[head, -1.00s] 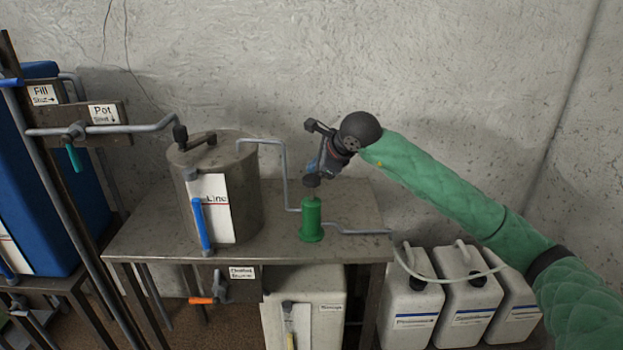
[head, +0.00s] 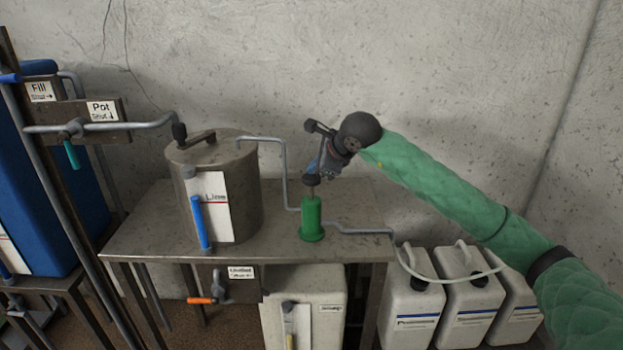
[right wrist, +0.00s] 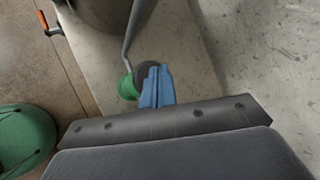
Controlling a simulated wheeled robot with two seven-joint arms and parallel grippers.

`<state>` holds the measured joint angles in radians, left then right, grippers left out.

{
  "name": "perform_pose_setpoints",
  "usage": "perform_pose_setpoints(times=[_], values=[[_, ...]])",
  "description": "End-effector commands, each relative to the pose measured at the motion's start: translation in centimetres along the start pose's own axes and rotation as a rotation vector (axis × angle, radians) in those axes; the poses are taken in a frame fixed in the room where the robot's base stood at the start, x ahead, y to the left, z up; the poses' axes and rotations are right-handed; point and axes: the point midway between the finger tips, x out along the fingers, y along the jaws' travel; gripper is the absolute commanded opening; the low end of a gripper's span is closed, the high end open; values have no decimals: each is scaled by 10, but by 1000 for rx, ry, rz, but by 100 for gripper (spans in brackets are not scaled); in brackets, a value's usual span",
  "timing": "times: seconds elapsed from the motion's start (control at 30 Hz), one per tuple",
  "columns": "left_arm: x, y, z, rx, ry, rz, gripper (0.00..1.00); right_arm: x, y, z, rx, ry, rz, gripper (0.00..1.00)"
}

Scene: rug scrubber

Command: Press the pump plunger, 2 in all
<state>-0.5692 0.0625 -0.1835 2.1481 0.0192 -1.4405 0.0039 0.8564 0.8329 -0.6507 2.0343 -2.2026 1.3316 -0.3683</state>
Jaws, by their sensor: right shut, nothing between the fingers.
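The green pump (head: 311,220) stands upright on the metal table, right of the steel pot. Its dark plunger knob (head: 311,180) sits on top, at the upper end of the pump. My right gripper (head: 316,168) is shut and empty, pointing down at the knob from above; its blue fingertips are at or just over the knob, and I cannot tell whether they touch. In the right wrist view the shut blue fingers (right wrist: 157,86) cover part of the dark knob, with the green pump body (right wrist: 128,88) behind them. My left gripper is not in view.
Grey pipes (head: 283,165) run beside the pump. White canisters (head: 410,310) stand on the right below the table (head: 150,225). A blue tank (head: 40,190) is at far left.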

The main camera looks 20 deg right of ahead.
Motion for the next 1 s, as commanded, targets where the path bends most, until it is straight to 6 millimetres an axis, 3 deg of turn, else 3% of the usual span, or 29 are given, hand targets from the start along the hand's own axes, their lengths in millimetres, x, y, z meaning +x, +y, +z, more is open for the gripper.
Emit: perform_pose_setpoints(times=[1.0], values=[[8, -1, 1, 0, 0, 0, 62, 6, 4, -4, 0, 0, 0, 0]])
